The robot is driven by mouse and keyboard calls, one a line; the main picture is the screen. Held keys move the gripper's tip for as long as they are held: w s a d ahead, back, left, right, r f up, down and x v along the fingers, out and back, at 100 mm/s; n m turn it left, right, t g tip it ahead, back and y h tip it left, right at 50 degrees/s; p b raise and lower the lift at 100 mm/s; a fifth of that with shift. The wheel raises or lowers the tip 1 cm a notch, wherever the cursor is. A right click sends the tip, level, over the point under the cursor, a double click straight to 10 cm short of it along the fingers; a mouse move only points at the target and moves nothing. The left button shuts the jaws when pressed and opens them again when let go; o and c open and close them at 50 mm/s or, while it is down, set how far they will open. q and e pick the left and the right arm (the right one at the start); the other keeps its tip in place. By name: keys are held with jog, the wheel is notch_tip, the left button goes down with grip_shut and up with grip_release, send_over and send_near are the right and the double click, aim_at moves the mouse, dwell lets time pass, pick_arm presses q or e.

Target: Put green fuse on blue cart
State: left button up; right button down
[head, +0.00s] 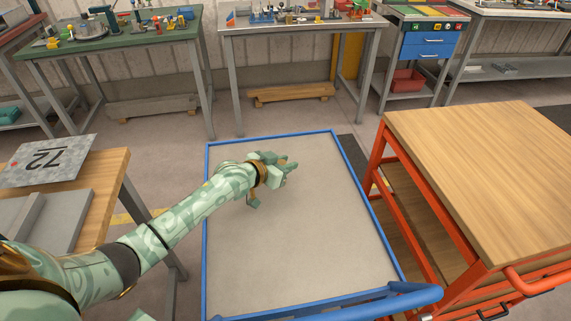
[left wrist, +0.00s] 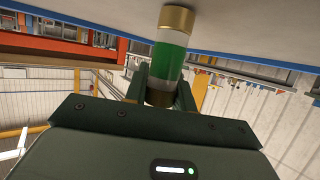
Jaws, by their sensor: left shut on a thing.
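The blue cart (head: 300,250) stands in the middle of the head view, with a bare grey top and a blue rim and handle. My left gripper (head: 287,168) is over the far middle part of that top. In the left wrist view, it is shut on the green fuse (left wrist: 171,58), which has a green band, pale ends and brass caps. The fuse's far cap is at or very close to the grey surface (left wrist: 245,35); I cannot tell if they touch. The fuse is not clear in the head view. My right gripper is out of view.
An orange cart with a wooden top (head: 490,170) stands close on the right. Workbenches with small parts line the back. The rest of the blue cart's top is clear.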

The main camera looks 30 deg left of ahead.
pick_arm(q)
jog(key=shift+f, duration=0.2)
jog(key=o, duration=1)
jog(key=shift+s+a+r, duration=0.1)
jog(key=shift+s+r, duration=0.15)
jog(key=shift+r, duration=0.1)
jog(key=shift+p+v, duration=2.5)
jog(key=shift+v, duration=3.25)
